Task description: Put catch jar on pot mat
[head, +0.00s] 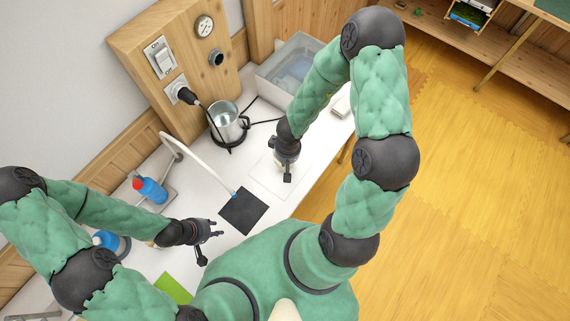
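No jar is plainly recognisable as the catch jar. A shiny metal pot (226,122) stands upright on a dark round base against the wooden panel. A black square mat (243,211) lies flat and bare on the white table; a green mat (173,288) lies partly hidden near my body. I cannot tell which is the pot mat. My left gripper (211,243) is open and empty, left of and nearer my body than the black mat. My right gripper (287,176) is above the table, right of the black mat; its fingers are too small to judge.
A white hose (195,158) arches toward the black mat. A blue bottle with a red cap (150,190) and a blue container (108,241) stand at the left. A clear bin (290,69) is at the back. The table's right edge lies beyond my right gripper.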

